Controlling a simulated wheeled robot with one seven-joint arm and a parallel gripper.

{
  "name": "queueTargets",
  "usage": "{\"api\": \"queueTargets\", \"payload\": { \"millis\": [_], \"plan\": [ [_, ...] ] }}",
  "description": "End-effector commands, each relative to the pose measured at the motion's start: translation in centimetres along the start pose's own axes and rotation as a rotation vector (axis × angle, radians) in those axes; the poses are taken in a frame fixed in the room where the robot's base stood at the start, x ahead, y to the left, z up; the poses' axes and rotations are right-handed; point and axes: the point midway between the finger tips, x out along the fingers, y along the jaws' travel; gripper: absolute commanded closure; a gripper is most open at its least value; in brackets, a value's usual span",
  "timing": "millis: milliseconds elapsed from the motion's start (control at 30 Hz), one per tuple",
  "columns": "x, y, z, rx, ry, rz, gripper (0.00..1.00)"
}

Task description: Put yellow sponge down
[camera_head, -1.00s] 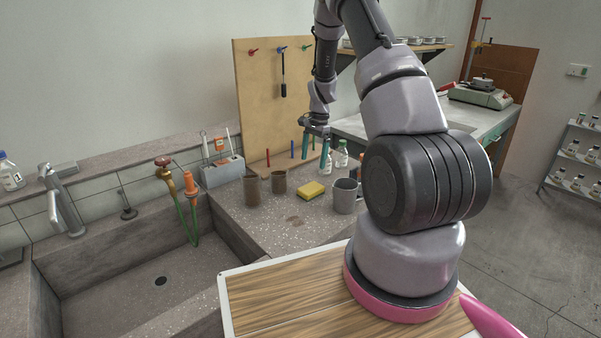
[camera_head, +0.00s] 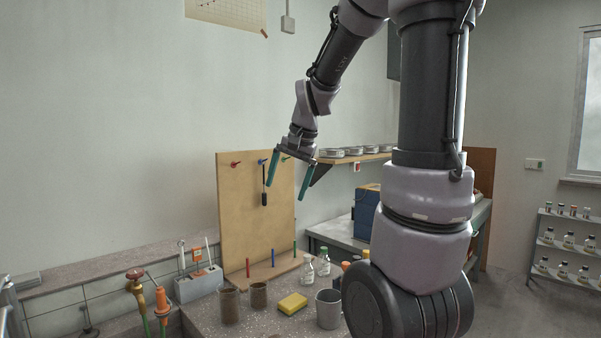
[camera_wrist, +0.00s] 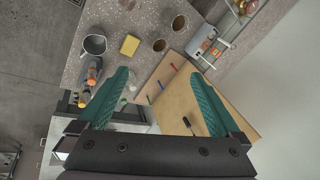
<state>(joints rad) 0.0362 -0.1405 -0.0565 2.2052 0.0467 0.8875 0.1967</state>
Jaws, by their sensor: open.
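The yellow sponge (camera_head: 292,303) lies flat on the speckled concrete bench (camera_head: 258,326), between a brown cup and a grey mug. It also shows in the wrist view (camera_wrist: 130,45), clear of my fingers. My gripper (camera_head: 288,188) is open and empty, raised high above the bench in front of the wooden pegboard. Its two teal fingers are spread wide in the wrist view (camera_wrist: 165,100), with nothing between them.
Two brown cups (camera_head: 230,305) stand left of the sponge and a grey mug (camera_head: 328,308) right of it. Small bottles (camera_head: 323,264) stand behind. The pegboard (camera_head: 238,205) with coloured pegs and a hanging tool rises behind the bench. A sink tap is at left.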

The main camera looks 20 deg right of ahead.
Motion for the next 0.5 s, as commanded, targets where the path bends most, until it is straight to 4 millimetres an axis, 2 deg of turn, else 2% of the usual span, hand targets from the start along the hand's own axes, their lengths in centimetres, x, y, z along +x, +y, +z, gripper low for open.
{"api": "queueTargets", "payload": {
  "millis": [33, 200, 400, 500],
  "plan": [
    [-2.1, 0.2, 1.7, -0.041, 0.028, -0.026, 0.0],
    [-6.9, 1.9, 7.1, -0.184, 0.111, -0.087, 0.0],
    [-9.6, 4.1, 11.7, -0.307, 0.191, -0.13, 0.0],
    [-10.1, 4.8, 12.9, -0.34, 0.213, -0.139, 0.0]
  ]
}}
